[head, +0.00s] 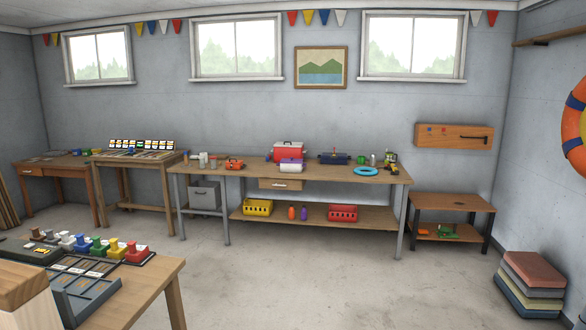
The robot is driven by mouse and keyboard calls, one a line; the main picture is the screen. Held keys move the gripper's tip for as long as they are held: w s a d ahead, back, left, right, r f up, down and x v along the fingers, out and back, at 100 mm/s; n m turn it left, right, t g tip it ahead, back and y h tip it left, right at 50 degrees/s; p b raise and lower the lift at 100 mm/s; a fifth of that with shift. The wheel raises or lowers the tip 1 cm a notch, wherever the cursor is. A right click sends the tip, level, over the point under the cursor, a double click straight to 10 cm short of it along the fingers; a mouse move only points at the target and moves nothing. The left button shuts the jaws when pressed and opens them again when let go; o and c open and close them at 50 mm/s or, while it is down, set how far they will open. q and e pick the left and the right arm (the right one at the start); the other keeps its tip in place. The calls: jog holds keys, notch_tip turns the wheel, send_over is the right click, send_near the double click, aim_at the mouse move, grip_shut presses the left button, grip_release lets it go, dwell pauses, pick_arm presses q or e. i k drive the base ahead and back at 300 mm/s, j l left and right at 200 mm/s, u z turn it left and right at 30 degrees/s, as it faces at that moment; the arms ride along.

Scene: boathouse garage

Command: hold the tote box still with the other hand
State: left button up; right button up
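Neither of my grippers shows in the head view. No hand is seen touching any box. I cannot tell for sure which container is the tote box. A grey box (204,195) with a light handle sits under the left part of the long workbench (345,175). A red box (289,151) with a light top stands on the bench, partly behind a smaller white and purple box (291,165). A yellow crate (258,207) and a red crate (343,213) stand on the bench's lower shelf. All these are across the room.
A near table (150,280) at lower left holds trays and several coloured stamp-like pieces. A low wooden table (452,203) and stacked cushions (532,282) stand at right. The grey floor (330,285) between is clear.

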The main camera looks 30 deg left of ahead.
aim_at(291, 167)
jog(key=i+j+u, duration=0.65)
jog(key=i, duration=0.15)
jog(key=i+u, duration=0.3)
jog(key=i, duration=0.15)
jog(key=i+u, duration=0.25)
jog(key=i, duration=1.4)
jog(key=i+j, duration=0.1)
jog(key=i, duration=3.25)
